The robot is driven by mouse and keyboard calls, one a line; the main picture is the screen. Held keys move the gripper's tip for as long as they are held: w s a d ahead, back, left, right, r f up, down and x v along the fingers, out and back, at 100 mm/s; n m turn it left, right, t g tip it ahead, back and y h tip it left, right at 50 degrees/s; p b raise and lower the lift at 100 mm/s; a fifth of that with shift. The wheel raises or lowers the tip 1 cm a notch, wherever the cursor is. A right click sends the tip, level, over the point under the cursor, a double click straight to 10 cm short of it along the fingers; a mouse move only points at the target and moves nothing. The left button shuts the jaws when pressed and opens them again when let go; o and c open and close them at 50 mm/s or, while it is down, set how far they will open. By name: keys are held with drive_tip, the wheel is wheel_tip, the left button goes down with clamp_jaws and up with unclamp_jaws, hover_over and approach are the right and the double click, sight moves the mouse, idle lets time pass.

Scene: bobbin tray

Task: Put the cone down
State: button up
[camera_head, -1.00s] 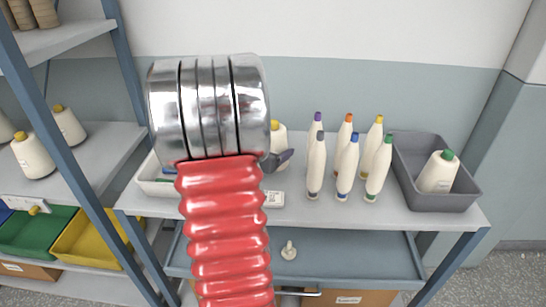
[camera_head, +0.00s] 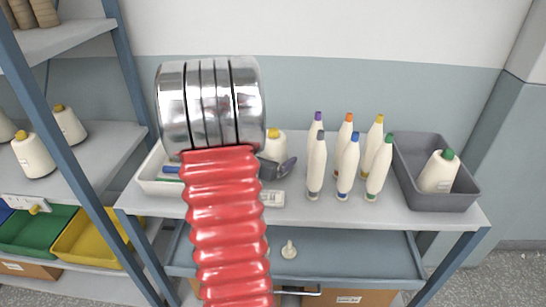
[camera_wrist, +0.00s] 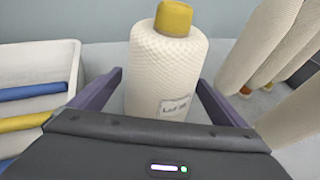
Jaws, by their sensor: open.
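A cream cone with a yellow top (camera_wrist: 168,65) stands upright on the table's grey top, between the two fingers of my gripper (camera_wrist: 160,95) in the wrist view. The fingers are spread, with a gap on both sides of the cone. In the head view the upper part of the cone (camera_head: 274,146) shows just right of my arm, which hides the rest. One dark finger of my gripper (camera_head: 280,168) shows beside it there.
A white tray (camera_head: 150,187) with blue and yellow items is left of the cone. Several tall bobbins with coloured tips (camera_head: 347,165) stand to the right. A grey bin (camera_head: 440,203) holding a green-topped cone is at the far right. A small white label (camera_head: 272,198) lies in front.

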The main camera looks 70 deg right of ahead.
drive_tip(key=shift+r, duration=0.1)
drive_tip(key=shift+w+a+r, duration=0.15)
drive_tip(key=shift+a+r, duration=0.05)
drive_tip(key=shift+a, duration=0.3)
drive_tip(key=v, duration=1.1)
idle(0.5)
drive_tip(key=shift+w+a+r, duration=0.1)
drive_tip(key=shift+a+r, duration=0.05)
drive_tip(key=shift+r, duration=0.05)
drive_tip(key=w+a+r+m+t+y, duration=0.2)
drive_tip(key=w+a+m+y, duration=0.1)
drive_tip(key=a, duration=1.3)
drive_tip(key=w+a+r+m+t+y, duration=0.2)
drive_tip(key=a+m+y, duration=0.4)
drive_tip(key=a, duration=1)
drive_tip(key=w+a+r+m+t+y, duration=0.3)
drive_tip(key=w+a+m, duration=0.3)
drive_tip(key=a, duration=1)
drive_tip(key=shift+m+t+y, duration=0.4)
drive_tip(key=shift+t+y, duration=0.2)
drive_tip(key=shift+y, duration=0.3)
drive_tip(key=shift+c, duration=0.4)
